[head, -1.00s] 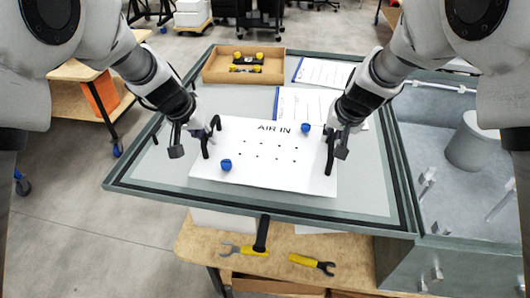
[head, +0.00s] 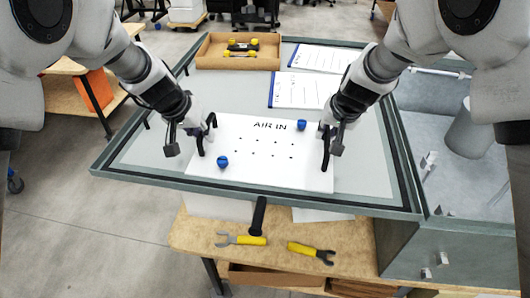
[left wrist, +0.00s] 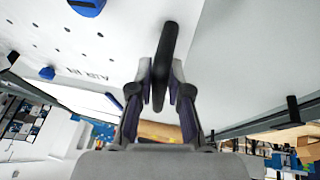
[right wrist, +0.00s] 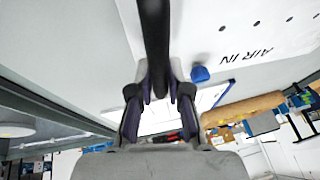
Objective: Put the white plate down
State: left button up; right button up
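The white plate (head: 258,175), marked "AIR IN", lies flat over the front middle of the glass-topped table (head: 130,165). It has rows of small holes, a blue knob (head: 222,162) at its front left and another blue knob (head: 301,125) at its back right. My left gripper (head: 205,130) is shut on the black handle (left wrist: 165,60) at the plate's left side. My right gripper (head: 328,133) is shut on the black handle (right wrist: 155,40) at its right side. I cannot tell whether the plate touches the tabletop.
A wooden tray (head: 205,58) with black and yellow items stands at the back left. Two printed sheets (head: 300,90) lie behind the plate. Yellow-handled wrenches (head: 305,249) lie on a lower wooden shelf (head: 190,235) in front. A grey basin (head: 430,120) is at the right.

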pick_arm(q)
jog(key=shift+o, duration=1)
jog(key=shift+r, duration=0.1)
pick_arm(e)
jog(key=shift+o, duration=1)
jog(key=shift+r, duration=0.1)
pick_arm(q)
jog(key=shift+s+r, duration=0.1)
pick_arm(e)
jog(key=shift+s, duration=0.1)
jog(key=shift+s+r, duration=0.1)
jog(key=shift+r, duration=0.05)
pick_arm(q)
jog(key=v, duration=1.1)
jog(key=shift+r, duration=0.35)
pick_arm(e)
jog(key=v, duration=1.2)
pick_arm(q)
jog(key=shift+s+a, duration=0.1)
jog(key=shift+s, duration=0.1)
